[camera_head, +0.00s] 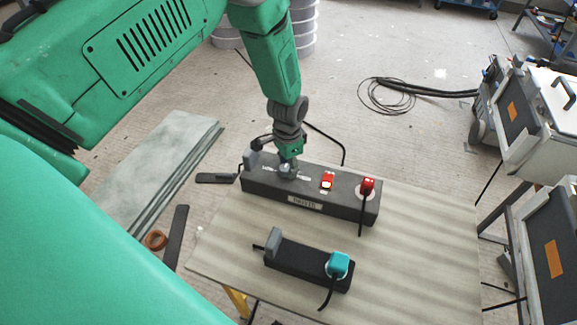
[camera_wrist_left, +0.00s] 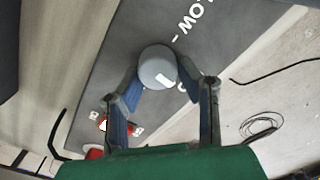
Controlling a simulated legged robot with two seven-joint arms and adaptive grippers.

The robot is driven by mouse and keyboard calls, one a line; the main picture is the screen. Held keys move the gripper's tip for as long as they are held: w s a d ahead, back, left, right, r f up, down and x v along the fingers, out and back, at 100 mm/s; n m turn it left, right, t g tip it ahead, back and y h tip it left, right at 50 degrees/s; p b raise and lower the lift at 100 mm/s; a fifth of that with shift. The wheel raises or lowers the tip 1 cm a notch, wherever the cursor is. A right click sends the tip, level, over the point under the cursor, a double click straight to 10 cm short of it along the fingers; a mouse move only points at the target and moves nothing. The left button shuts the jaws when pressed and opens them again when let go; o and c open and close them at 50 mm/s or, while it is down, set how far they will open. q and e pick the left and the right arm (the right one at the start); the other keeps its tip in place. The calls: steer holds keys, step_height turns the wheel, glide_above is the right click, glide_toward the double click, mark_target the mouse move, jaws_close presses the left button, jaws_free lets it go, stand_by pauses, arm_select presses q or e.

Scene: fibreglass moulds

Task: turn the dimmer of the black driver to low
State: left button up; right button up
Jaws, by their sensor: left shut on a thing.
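The black driver (camera_head: 318,197) is a long dark box with a name label on its front, lying on the table. Its dimmer is a round grey knob (camera_wrist_left: 155,66) with a white mark at its lower right in the left wrist view. The word LOW (camera_wrist_left: 190,20) is printed above right of the knob there; other print beside the knob is partly hidden. My left gripper (camera_head: 288,169) comes down from above onto the knob. Its two blue-grey fingers (camera_wrist_left: 160,78) are shut on it from both sides. My right gripper is in neither view.
The driver also carries a lit red switch (camera_head: 327,182) and a red plug (camera_head: 367,187) with a black cable. A smaller black box with a teal plug (camera_head: 338,264) lies in front. The table (camera_head: 420,260) is bare on the right. White-grey machines (camera_head: 540,120) stand beyond it.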

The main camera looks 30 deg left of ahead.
arm_select(q)
steer(key=shift+s+d+f+n, duration=0.15)
steer(key=shift+s+d+n, duration=0.05)
steer(key=shift+n, duration=0.1)
stand_by(1.2)
steer(key=o, duration=1.1)
steer(key=shift+o, duration=0.2)
steer(key=shift+w, duration=0.15)
step_height(320, 180, up, 12)
steer(key=shift+w, duration=0.1)
